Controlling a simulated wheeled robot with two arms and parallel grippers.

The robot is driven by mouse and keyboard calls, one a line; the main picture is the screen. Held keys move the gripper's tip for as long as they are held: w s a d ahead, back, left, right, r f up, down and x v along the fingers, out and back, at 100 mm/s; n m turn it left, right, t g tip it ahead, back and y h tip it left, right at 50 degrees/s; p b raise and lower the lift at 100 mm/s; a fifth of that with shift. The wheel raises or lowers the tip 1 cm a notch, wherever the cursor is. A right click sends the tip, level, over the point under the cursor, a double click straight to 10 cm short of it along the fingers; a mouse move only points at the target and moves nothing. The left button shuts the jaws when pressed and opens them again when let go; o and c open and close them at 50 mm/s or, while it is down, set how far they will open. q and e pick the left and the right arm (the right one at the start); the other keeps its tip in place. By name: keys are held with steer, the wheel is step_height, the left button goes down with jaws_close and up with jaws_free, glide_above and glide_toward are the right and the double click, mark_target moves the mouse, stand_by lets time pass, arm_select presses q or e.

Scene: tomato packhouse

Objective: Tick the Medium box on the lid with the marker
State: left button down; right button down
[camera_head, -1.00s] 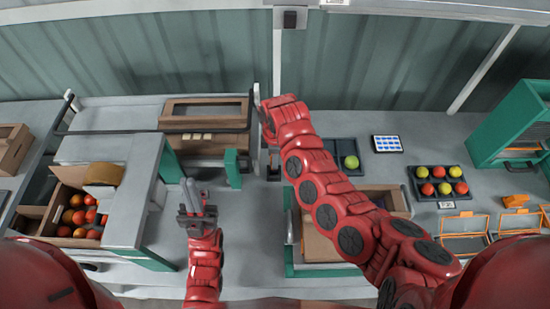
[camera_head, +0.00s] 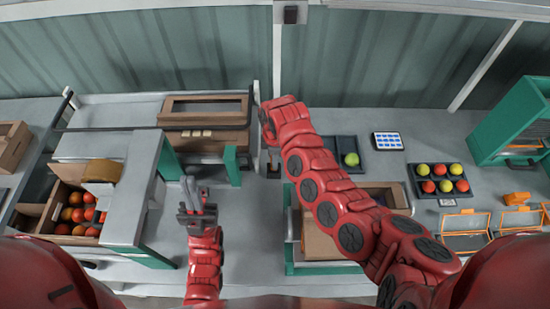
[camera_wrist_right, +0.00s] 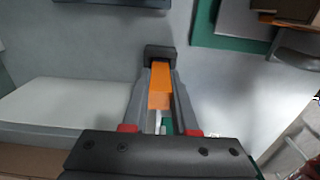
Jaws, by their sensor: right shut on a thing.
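The marker is an orange, block-shaped piece (camera_wrist_right: 160,88) between the fingers of my right gripper (camera_wrist_right: 160,100) in the right wrist view. My right gripper is shut on it. Its far end meets a dark block (camera_wrist_right: 160,52); I cannot tell whether it sits in it. In the head view the right gripper (camera_head: 272,150) hangs at the bench middle, mostly hidden by its wrist. A brown windowed box lid (camera_head: 207,103) lies at the back, with small pale labels (camera_head: 197,133) at its front; no Medium box is readable. My left gripper (camera_head: 196,195) is open and empty, left of centre.
A carton of tomatoes (camera_head: 50,215) stands at the left beside a grey-topped stand (camera_head: 110,146). A green-framed crate (camera_head: 325,268) is under my right arm. A dark tomato tray (camera_head: 438,202), a tablet (camera_head: 387,141) and a green rack (camera_head: 510,125) are at the right.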

steer(key=shift+f, duration=0.75)
steer(key=c, duration=0.6)
jaws_free()
steer(key=shift+c, duration=0.2)
steer(key=shift+c, duration=1.4)
step_height(320, 180, up, 7)
steer(key=p, duration=0.6)
